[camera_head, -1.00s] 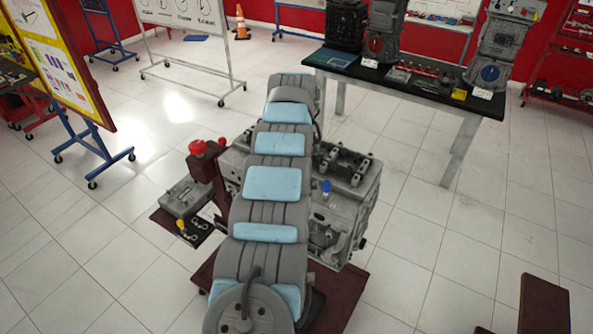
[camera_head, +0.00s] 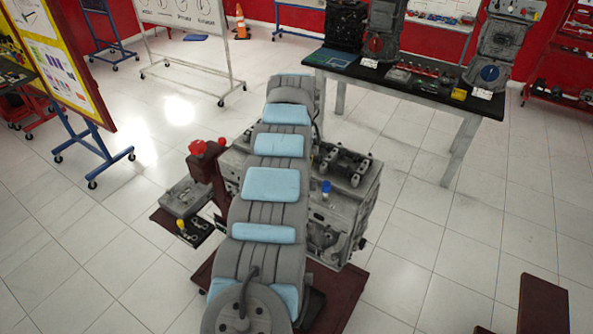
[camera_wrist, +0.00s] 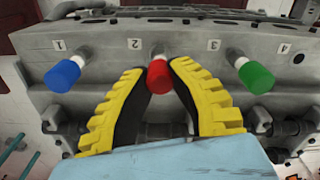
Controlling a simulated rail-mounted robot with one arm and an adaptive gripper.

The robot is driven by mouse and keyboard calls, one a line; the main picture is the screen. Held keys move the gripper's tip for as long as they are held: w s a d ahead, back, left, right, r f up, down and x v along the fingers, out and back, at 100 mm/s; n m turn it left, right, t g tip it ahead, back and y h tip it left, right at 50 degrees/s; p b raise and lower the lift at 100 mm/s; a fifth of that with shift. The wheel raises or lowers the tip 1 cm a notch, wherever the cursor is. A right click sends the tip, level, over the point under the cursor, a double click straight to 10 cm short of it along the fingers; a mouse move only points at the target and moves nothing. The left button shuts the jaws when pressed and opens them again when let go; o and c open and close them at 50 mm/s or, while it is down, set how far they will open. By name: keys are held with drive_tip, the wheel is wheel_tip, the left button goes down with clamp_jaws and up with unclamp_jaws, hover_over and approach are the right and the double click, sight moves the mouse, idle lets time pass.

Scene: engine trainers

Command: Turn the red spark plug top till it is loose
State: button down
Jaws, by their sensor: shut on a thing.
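The red spark plug top (camera_wrist: 159,76) sits at position 2 on the grey engine block (camera_wrist: 205,62) in the wrist view. My gripper (camera_wrist: 158,72) has yellow ribbed fingers with dark inner pads, one on each side of the red top. The fingers are closed in on it at their tips. A blue top (camera_wrist: 62,74) is at position 1 and a green top (camera_wrist: 256,77) is at position 3. Position 4 shows a dark hole with no top. In the head view my arm hides the gripper and the red top.
In the head view the engine (camera_head: 345,205) stands on a dark red base (camera_head: 340,298). A panel with red knobs (camera_head: 207,160) is at its left. A black-topped table (camera_head: 400,82) stands behind at the right. The tiled floor around is mostly clear.

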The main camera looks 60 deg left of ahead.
drive_tip(key=n, duration=0.5)
drive_tip(key=shift+n, duration=0.3)
drive_tip(key=n, duration=0.5)
drive_tip(key=shift+f+n, duration=0.1)
drive_tip(key=shift+n, duration=0.2)
drive_tip(key=shift+s, duration=0.1)
drive_tip(key=c, duration=0.9)
unclamp_jaws()
drive_tip(key=shift+o, duration=0.2)
